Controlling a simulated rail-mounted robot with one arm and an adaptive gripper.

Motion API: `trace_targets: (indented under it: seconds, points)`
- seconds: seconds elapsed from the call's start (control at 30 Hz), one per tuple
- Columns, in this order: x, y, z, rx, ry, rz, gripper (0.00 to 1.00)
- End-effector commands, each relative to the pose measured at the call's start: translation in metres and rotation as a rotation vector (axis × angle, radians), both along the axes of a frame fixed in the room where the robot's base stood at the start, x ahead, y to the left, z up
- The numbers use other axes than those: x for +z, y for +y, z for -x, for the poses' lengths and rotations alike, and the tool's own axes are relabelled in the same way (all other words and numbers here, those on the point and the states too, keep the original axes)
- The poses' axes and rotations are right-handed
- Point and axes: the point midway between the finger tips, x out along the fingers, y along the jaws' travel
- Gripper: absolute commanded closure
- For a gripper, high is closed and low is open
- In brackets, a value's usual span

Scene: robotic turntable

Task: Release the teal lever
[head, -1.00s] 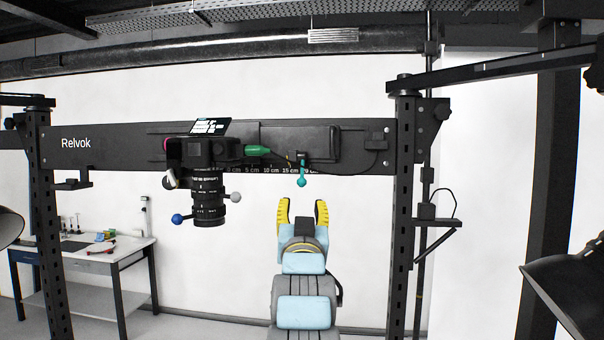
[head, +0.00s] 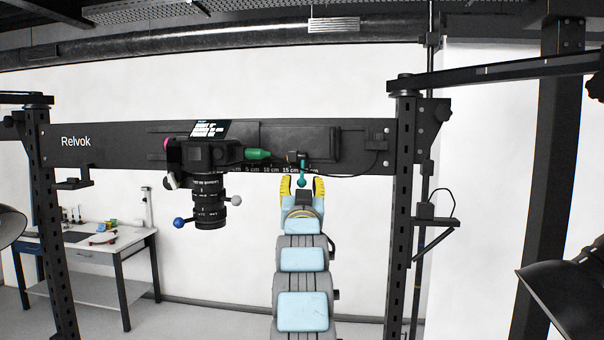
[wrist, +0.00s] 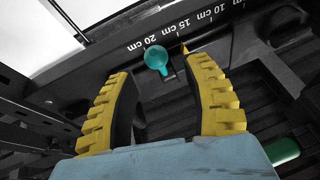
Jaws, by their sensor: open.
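In the wrist view the teal lever (wrist: 156,60) lies ahead of and between the yellow fingertips. My gripper (head: 302,184) is open, with its yellow fingers just below and to either side of the knob. My gripper (wrist: 155,75) shows a wide gap between its fingers and holds nothing. I cannot tell whether either finger touches the lever.
A camera with a long lens (head: 208,195) hangs from the rail on the left, with a blue knob (head: 179,223) and a white one. A black post (head: 400,220) stands to the right. A workbench (head: 95,250) is at far left.

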Motion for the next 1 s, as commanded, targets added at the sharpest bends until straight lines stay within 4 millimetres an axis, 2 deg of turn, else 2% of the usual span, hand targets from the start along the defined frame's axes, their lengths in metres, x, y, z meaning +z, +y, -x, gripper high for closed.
trace_targets:
  seconds: [0.3,0.5,0.97,1.0]
  points:
    - [0.009,0.0,-0.024,0.0,0.005,0.0,0.5]
    - [0.013,0.0,-0.032,0.0,0.003,0.001,0.5]
    - [0.012,0.0,-0.036,0.0,0.004,0.0,0.5]
    - [0.012,0.0,-0.036,0.0,0.003,0.0,0.58]
